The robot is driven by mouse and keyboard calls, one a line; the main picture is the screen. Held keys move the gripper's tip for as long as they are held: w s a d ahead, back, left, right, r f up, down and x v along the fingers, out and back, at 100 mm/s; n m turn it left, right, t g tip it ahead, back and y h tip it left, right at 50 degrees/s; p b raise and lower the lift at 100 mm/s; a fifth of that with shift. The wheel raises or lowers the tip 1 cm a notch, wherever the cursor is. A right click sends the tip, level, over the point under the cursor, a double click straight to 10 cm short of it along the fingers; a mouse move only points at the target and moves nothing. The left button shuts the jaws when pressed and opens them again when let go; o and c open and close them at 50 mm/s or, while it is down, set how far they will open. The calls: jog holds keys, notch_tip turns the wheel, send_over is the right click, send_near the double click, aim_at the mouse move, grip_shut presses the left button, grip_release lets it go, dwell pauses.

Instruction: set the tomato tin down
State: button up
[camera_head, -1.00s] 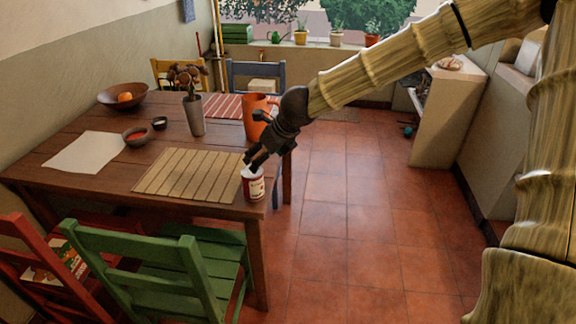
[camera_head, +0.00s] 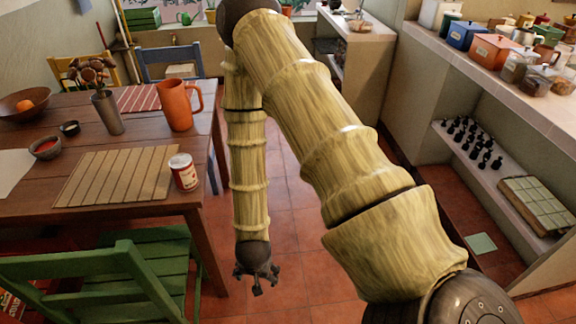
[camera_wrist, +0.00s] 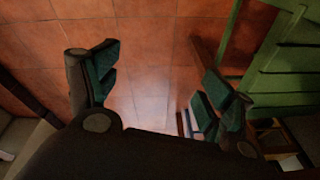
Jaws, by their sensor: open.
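The tomato tin (camera_head: 183,172), red and white, stands upright on the wooden table (camera_head: 130,225) near its right edge, beside the slatted placemat (camera_head: 115,176). My gripper (camera_head: 258,284) hangs over the floor to the right of the table, apart from the tin and lower than the tabletop. In the wrist view my gripper (camera_wrist: 150,92) is open, with its fingers wide apart and only floor tiles between them. The tin does not show in the wrist view.
An orange mug (camera_head: 177,106), a grey vase (camera_head: 107,112) and small bowls stand farther back on the table. A green chair (camera_head: 120,275) is at the table's front. A shelf unit (camera_head: 500,170) stands on the right. Tiled floor lies between.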

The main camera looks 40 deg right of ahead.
jog(key=s+f+n, duration=0.2)
jog(key=s+n, duration=0.1)
jog(key=s, duration=0.2)
jog(key=s+a+f+n+g, duration=0.1)
jog(key=s+f+n, duration=0.1)
jog(key=s, duration=0.4)
jog(key=s+a+f+n+g+y, duration=0.1)
jog(key=s+f+n, duration=0.1)
jog(key=s+n, duration=0.2)
jog(key=shift+s+a+n, duration=0.25)
jog(key=shift+s+n, duration=0.05)
jog(key=shift+s, duration=0.65)
jog(key=shift+f, duration=0.1)
jog(key=shift+c, duration=0.3)
